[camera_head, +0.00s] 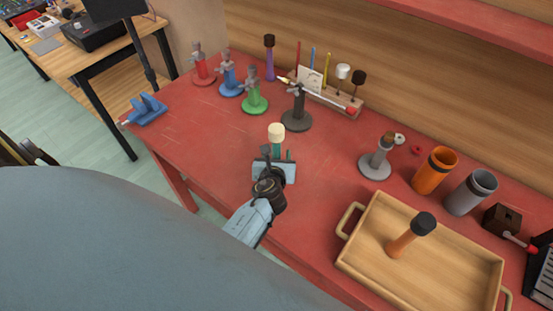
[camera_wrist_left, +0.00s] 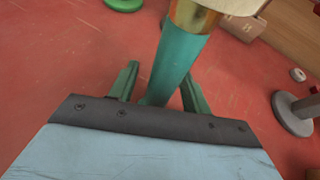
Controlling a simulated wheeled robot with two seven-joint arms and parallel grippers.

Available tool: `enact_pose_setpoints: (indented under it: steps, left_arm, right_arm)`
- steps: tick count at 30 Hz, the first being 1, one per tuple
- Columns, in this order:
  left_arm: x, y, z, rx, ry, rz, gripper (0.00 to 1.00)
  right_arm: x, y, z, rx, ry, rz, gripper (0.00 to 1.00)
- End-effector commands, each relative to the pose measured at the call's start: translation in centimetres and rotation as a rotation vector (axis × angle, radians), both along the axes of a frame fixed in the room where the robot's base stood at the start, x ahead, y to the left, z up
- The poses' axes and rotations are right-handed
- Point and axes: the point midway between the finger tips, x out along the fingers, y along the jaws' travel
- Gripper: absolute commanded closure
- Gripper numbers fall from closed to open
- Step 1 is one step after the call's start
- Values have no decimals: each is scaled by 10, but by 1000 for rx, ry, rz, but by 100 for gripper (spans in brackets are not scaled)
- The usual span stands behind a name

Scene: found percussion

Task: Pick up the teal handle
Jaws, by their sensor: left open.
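The teal handle (camera_head: 278,154) stands upright on the red table, with a cream head (camera_head: 276,132) on top. In the left wrist view the teal handle (camera_wrist_left: 172,66) rises between the two green fingers, and its upper part and pale head run out of the top edge. My left gripper (camera_head: 275,160) is open at the handle, with a finger on each side. In the left wrist view the fingers of my left gripper (camera_wrist_left: 160,84) show a gap to the handle on both sides. The lower end of the handle is hidden behind the gripper. My right gripper is not in view.
Green (camera_head: 254,98), blue (camera_head: 229,82) and red (camera_head: 202,72) stands are at the back left. A grey stand (camera_head: 374,168) and wooden tray (camera_head: 360,271) lie to the right.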

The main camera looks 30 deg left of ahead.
Motion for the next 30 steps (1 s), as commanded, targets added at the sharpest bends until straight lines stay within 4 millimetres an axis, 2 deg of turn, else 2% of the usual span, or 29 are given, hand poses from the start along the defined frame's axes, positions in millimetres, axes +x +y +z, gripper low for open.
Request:
enact_pose_setpoints:
  steps: [9, 20, 27, 30]
  left_arm:
    - [5, 3, -2, 0, 0, 0, 53]
    - [5, 3, -2, 0, 0, 0, 100]
    - [5, 3, -1, 0, -1, 0, 100]
    - [5, 3, 7, 1, -2, 0, 100]
  right_arm:
    - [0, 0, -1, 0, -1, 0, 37]
    - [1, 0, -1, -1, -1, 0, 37]
    - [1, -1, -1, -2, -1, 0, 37]
    - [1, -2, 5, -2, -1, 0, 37]
